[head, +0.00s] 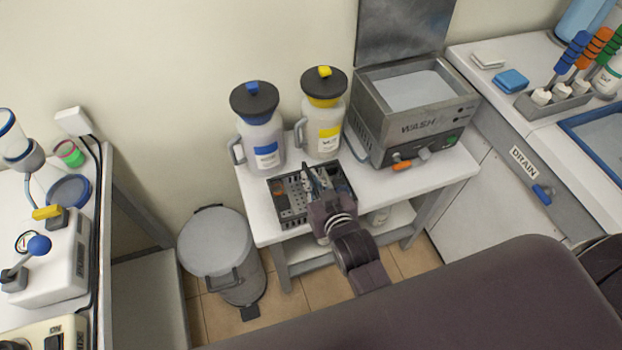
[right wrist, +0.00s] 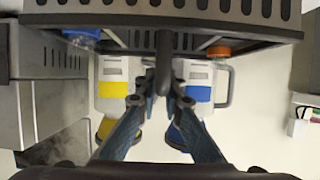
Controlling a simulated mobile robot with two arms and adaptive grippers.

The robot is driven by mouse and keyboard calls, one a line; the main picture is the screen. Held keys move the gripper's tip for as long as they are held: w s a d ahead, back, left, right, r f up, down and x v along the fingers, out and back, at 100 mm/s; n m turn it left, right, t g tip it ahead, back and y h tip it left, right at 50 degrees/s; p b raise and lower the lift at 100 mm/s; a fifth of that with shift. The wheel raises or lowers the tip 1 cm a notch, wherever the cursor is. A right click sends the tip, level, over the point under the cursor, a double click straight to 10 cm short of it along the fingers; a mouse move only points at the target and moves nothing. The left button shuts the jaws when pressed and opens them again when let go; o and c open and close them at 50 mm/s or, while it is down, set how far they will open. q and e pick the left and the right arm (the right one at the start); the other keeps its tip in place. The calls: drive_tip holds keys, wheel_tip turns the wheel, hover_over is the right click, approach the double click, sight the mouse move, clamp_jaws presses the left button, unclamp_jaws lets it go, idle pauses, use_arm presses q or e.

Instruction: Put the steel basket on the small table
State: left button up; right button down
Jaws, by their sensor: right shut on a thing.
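The steel basket (head: 288,208) is a dark grey slotted box at the front left of the small white table (head: 425,178). It shows level in the head view; I cannot tell whether its base touches the tabletop. My right gripper (head: 316,184) reaches over it from the front. In the right wrist view the right gripper (right wrist: 161,88) is shut on the basket's handle, with the slotted basket wall (right wrist: 110,19) above. An orange-capped piece (right wrist: 218,51) and a blue piece (right wrist: 82,38) show by the basket. My left gripper is not in view.
A blue-lidded jug (head: 262,140) and a yellow-lidded jug (head: 322,125) stand behind the basket. The wash unit (head: 420,125) stands at the table's right. A grey pedal bin (head: 213,245) is on the floor at left. The tabletop's front right strip is clear.

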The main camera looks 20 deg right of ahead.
drive_tip(key=c, duration=2.1)
unclamp_jaws()
drive_tip(key=shift+f, duration=0.15)
drive_tip(key=v, duration=1.2)
drive_tip(key=shift+r, duration=0.2)
